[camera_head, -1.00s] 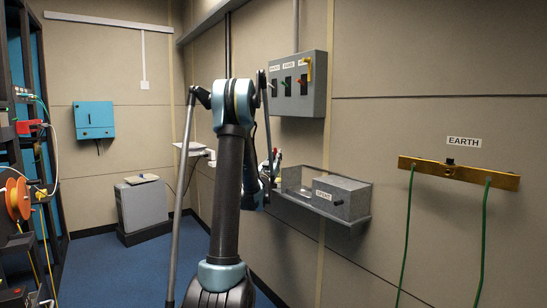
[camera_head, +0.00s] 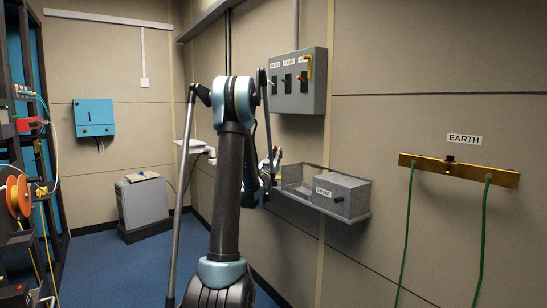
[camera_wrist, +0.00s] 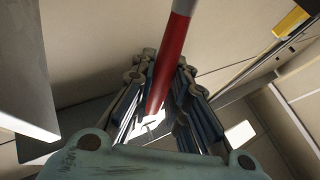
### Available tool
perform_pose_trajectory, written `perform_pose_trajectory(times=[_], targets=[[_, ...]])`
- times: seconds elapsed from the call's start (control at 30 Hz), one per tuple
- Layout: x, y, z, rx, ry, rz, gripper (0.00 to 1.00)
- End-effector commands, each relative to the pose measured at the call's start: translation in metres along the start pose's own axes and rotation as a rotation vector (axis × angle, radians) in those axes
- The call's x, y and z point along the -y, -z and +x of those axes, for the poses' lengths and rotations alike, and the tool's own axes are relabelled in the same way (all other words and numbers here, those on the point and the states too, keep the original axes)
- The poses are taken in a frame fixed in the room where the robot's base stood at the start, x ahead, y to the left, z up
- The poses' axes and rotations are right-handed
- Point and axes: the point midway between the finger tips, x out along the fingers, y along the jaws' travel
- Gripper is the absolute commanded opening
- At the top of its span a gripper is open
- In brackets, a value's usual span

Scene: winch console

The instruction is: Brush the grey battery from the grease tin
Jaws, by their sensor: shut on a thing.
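My gripper (camera_wrist: 158,100) is shut on a red rod (camera_wrist: 168,72), which has a pale grey section at its upper end. The rod stands between the fingers, and its far end is hidden; I cannot tell whether it carries bristles. In the head view, my gripper (camera_head: 270,168) is partly behind my arm, by the left end of the wall tray. A grey box (camera_head: 145,204) stands on a black base on the floor at the back, with a small pale thing on top. I cannot tell whether it is the battery. I cannot make out a grease tin.
A grey wall tray (camera_head: 345,220) carries a labelled grey box (camera_head: 341,194) at its right. A switch box (camera_head: 298,82) hangs above it. A brass earth bar (camera_head: 458,171) with green cables is at right. A rack with an orange reel (camera_head: 18,197) stands at left. Blue floor between is clear.

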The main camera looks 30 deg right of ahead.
Motion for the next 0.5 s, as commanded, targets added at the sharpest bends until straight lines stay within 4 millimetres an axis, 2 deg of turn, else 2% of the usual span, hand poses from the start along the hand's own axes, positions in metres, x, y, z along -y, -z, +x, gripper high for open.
perform_pose_trajectory(times=[0.5], targets=[[-0.0001, -0.0045, -0.0025, 0.000, 0.000, 0.000, 0.00]])
